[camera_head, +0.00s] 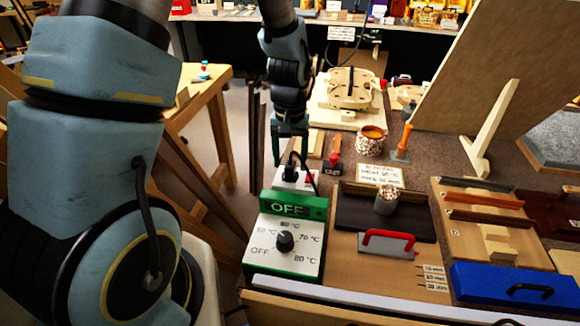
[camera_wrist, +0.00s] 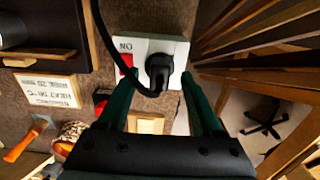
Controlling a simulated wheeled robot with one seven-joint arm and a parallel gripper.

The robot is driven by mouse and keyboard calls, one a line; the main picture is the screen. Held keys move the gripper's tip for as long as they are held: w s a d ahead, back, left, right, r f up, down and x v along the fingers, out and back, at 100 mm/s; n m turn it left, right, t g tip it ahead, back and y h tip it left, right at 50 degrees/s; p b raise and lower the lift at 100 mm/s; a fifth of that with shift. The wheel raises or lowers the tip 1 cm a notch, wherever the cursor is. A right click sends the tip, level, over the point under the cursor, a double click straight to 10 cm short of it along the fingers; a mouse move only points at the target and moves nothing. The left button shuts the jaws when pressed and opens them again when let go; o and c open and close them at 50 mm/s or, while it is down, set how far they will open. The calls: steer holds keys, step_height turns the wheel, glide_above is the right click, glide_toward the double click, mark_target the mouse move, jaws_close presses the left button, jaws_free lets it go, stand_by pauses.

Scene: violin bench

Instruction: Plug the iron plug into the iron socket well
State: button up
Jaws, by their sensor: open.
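The iron socket box (camera_head: 283,184) is white with a red switch and stands behind the green temperature control; it also shows in the wrist view (camera_wrist: 179,50). The black iron plug (camera_wrist: 158,70) sits at the box's round dark well, beside the red switch (camera_wrist: 126,63). It looks upright in the well, but how deep it sits I cannot tell. Its black cord loops beside it. In the head view the plug (camera_head: 291,168) is small and dark. My gripper (camera_wrist: 160,78) is open, with one green finger on each side of the plug and visible gaps between. In the head view my gripper (camera_head: 291,161) is over the box.
The green control box (camera_head: 285,238) reads OFF and has a black knob. A red-handled plate (camera_head: 388,243) and a dark tray (camera_head: 350,211) lie to its right. A jar (camera_head: 370,140) and an orange-handled tool (camera_head: 403,143) stand behind. The bench's left edge is near the socket.

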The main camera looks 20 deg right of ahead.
mark_target(290, 165)
step_height(290, 165, up, 8)
steer(key=shift+r+b, duration=0.15)
steer(key=shift+b, duration=0.25)
stand_by(0.5)
steer(key=s+a+r+n+t, duration=0.1)
steer(key=a+n, duration=0.3)
steer(key=a, duration=2)
steer(key=shift+s+r+n+t, duration=0.3)
steer(key=shift+s+r, duration=0.15)
